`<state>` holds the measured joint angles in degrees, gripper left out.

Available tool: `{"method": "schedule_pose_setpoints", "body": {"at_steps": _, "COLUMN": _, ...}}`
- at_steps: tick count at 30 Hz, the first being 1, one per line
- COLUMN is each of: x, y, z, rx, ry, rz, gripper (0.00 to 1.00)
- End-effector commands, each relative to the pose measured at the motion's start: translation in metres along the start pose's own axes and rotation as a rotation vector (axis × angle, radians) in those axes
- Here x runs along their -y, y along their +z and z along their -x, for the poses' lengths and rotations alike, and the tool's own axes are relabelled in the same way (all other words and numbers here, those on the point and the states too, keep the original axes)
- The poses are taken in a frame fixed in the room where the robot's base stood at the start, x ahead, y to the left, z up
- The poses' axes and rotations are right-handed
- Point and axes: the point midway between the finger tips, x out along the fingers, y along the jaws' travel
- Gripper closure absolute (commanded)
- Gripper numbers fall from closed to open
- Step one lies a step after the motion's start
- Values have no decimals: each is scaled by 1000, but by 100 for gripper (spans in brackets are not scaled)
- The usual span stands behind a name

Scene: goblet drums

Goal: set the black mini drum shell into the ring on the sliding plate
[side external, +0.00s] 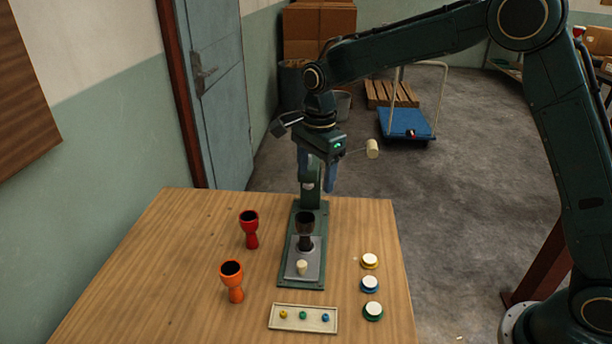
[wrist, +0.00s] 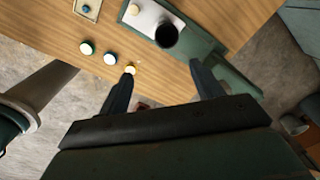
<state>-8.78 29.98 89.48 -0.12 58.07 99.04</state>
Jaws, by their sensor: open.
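The black mini drum shell (side external: 305,225) stands upright on the sliding plate (side external: 312,268) of the green base in the side view. Its dark round mouth (wrist: 167,36) shows in the wrist view. The shell's foot hides the ring, so I cannot tell how it sits there. The sliding plate (wrist: 143,16) is pale grey and has a cream knob (side external: 302,267) at its front. My gripper (side external: 318,190) is open and empty, above and behind the shell, near the upright of the green base. Its two fingers (wrist: 157,85) point toward the table, apart from the shell.
A red goblet drum (side external: 250,232) and an orange one (side external: 233,282) stand left of the base. Yellow, blue and green-rimmed white discs (side external: 370,284) lie to the right. A cream tray (side external: 303,328) with small coloured knobs lies in front. The table's left part is clear.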

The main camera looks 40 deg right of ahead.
Motion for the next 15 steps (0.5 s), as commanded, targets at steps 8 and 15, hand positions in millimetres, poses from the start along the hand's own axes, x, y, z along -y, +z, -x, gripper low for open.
{"method": "schedule_pose_setpoints", "body": {"at_steps": 8, "x": -47, "y": -20, "z": 62, "rx": -2, "ry": -84, "rz": 274, "gripper": 34}}
{"method": "schedule_pose_setpoints", "body": {"at_steps": 15, "x": -96, "y": -36, "z": 103, "rx": -28, "ry": -156, "rz": 524, "gripper": 34}}
